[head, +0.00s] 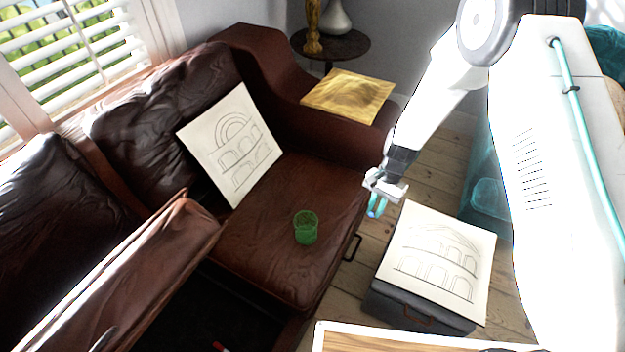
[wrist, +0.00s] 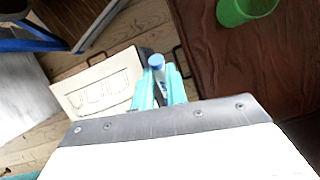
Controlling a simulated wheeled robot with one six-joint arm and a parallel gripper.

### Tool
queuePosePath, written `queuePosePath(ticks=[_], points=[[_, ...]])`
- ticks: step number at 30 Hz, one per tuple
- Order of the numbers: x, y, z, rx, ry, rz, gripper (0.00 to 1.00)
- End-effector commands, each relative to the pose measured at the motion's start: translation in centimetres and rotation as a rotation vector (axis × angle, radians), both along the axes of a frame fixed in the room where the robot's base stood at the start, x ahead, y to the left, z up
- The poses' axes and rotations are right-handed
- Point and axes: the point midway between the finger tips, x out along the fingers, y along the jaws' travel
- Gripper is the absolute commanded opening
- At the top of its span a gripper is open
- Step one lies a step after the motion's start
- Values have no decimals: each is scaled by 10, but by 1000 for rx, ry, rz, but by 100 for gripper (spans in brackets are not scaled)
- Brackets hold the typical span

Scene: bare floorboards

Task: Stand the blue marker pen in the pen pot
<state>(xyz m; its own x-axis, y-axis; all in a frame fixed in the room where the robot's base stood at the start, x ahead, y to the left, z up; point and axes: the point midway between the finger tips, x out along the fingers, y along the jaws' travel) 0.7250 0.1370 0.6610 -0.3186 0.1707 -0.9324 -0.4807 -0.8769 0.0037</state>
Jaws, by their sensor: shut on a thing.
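The green pen pot (head: 306,227) stands upright on the brown leather sofa seat (head: 270,255), near its right edge. In the wrist view the pot (wrist: 246,10) is at the top right, cut by the frame edge. My gripper (head: 375,207) is above the floor to the right of the pot, apart from it. In the wrist view its teal fingers (wrist: 158,88) are shut on the blue marker pen (wrist: 156,62). The pen's blue end sticks up between the fingers, and its lower part is partly hidden. In the head view the pen is too small to tell apart.
A dark case (head: 385,308) with an arch drawing (head: 440,262) on top stands on the floorboards right of the sofa. Another drawing (head: 230,145) leans against the sofa back. The seat around the pot is clear.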

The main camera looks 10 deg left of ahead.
Motion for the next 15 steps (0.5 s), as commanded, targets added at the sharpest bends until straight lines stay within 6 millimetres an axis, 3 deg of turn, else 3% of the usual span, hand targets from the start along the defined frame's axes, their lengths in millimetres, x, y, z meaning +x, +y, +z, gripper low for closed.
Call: queuePosePath(ticks=[1, 4, 9, 12, 15], points=[[-4, 29, -8, 38, 65, -87, 0], [-7, 86, -6, 137, 184, -275, 0], [4, 161, 26, 331, 344, -512, 0], [12, 184, 50, 445, 426, -587, 0], [16, 192, 63, 538, 503, -612, 0]])
